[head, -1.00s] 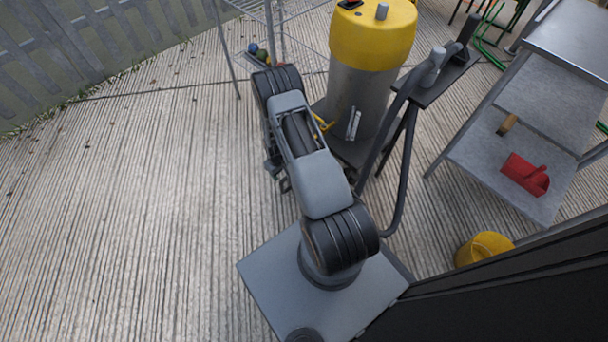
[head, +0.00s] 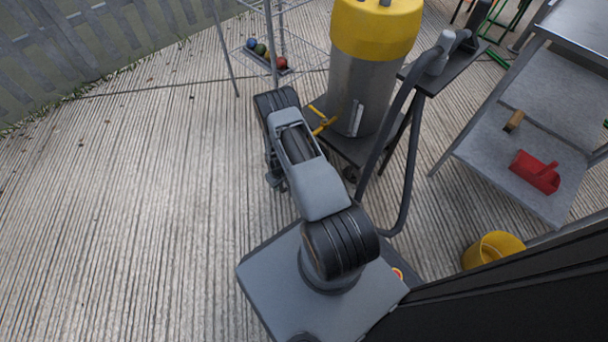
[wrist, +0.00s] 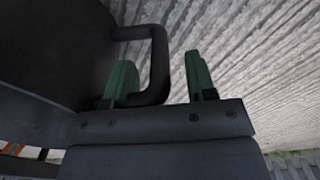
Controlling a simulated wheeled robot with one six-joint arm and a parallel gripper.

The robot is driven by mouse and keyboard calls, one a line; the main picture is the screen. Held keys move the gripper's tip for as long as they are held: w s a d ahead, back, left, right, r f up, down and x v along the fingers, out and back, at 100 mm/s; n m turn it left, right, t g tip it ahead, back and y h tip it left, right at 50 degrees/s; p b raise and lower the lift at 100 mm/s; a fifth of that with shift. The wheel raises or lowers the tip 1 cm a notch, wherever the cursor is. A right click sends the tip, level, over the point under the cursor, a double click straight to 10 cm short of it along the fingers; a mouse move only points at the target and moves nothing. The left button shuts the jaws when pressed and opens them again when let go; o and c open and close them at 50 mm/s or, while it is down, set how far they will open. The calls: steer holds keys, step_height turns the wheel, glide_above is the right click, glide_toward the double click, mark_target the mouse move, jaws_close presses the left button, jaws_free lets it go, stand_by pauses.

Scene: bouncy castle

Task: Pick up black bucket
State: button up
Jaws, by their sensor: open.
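I cannot make out the black bucket for certain in either view. In the wrist view, the two green fingers of my gripper (wrist: 158,58) stand apart, so it is open. A large dark shape (wrist: 50,50) fills the upper left there, with a bent black bar (wrist: 159,60) on its right side. The bar shows close to the left finger and in the gap between the fingers. I cannot tell whether the dark shape is the bucket or part of my arm, or whether anything touches. In the head view, my arm hides the fingers.
A yellow-topped vacuum (head: 366,95) with a hose stands right of my arm. A metal shelf (head: 520,150) holds a red dustpan (head: 535,172). A yellow bucket (head: 490,249) stands lower right. A wire rack with coloured balls (head: 267,56) is behind. Ribbed floor at left is clear.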

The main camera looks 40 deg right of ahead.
steer(key=shift+f, duration=0.4)
steer(key=shift+r, duration=0.1)
jaws_close()
stand_by(1.0)
